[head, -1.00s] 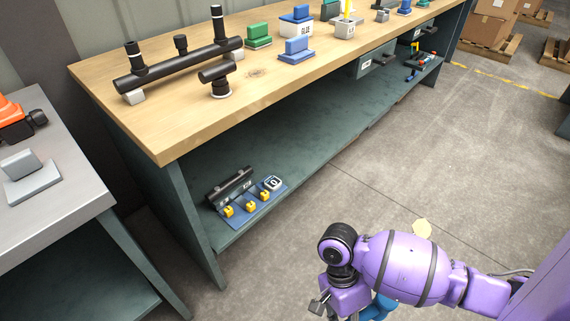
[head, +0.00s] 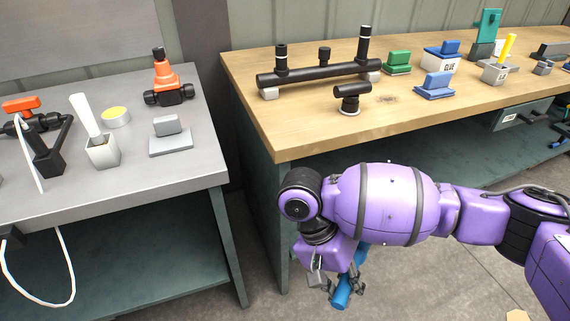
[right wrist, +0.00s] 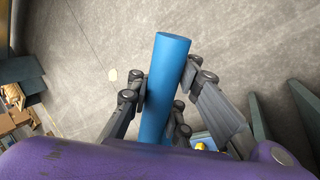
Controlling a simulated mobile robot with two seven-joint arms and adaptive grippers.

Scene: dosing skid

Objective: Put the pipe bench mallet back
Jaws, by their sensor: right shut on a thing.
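My right gripper (head: 343,284) is shut on a blue cylinder (head: 341,293), in front of the wooden bench and below its top. In the right wrist view the blue cylinder (right wrist: 164,85) stands between the fingers of the right gripper (right wrist: 163,92), with bare floor behind it. It looks like the mallet's handle, but no mallet head shows, so I cannot be sure. The wooden pipe bench (head: 300,133) carries a black pipe assembly (head: 320,73) and a black tee (head: 350,98). My left gripper is not in view.
A grey bench (head: 190,183) at left holds an orange-topped valve (head: 163,80), a white cup with a brush (head: 103,150) and a grey block (head: 168,135). Glue (head: 440,58) and a yellow-handled tool's pot (head: 495,72) stand on the wooden bench. Its front left top is clear.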

